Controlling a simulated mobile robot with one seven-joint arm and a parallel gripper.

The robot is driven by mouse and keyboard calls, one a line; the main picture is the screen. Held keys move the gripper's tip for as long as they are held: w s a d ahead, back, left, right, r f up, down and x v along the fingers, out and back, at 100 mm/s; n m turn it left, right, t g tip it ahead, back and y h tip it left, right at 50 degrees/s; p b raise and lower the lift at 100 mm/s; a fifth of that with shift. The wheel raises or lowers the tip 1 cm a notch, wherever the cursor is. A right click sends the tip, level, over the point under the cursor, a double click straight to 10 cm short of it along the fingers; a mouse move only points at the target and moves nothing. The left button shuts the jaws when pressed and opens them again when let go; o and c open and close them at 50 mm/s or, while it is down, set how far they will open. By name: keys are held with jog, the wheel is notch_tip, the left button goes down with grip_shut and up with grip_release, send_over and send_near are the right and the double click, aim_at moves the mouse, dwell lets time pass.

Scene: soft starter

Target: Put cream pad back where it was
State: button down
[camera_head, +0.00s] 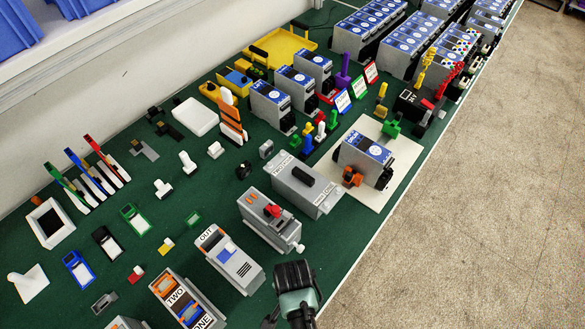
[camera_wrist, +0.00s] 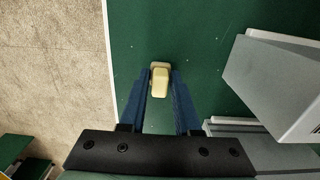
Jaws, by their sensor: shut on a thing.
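A small cream pad (camera_wrist: 160,84) shows in the wrist view between the tips of my gripper's two blue fingers. My gripper (camera_wrist: 161,75) is shut on it, over the green mat close to the mat's edge. Whether the pad touches the mat, I cannot tell. In the head view my gripper (camera_head: 293,283) is at the lower middle, near the front edge of the green table; its fingertips and the pad are hidden there.
A grey box with a red knob (camera_head: 270,220) and a grey box marked OUT (camera_head: 228,258) stand close by. Grey blocks (camera_wrist: 275,85) lie to the right in the wrist view. Beyond the table edge is bare floor (camera_head: 470,230). Green mat beside the pad is clear.

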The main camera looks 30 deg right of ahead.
jog(key=shift+f, duration=0.1)
jog(key=c, duration=0.6)
grip_release()
notch_tip(320, 180, up, 12)
jog(key=shift+r, duration=0.15)
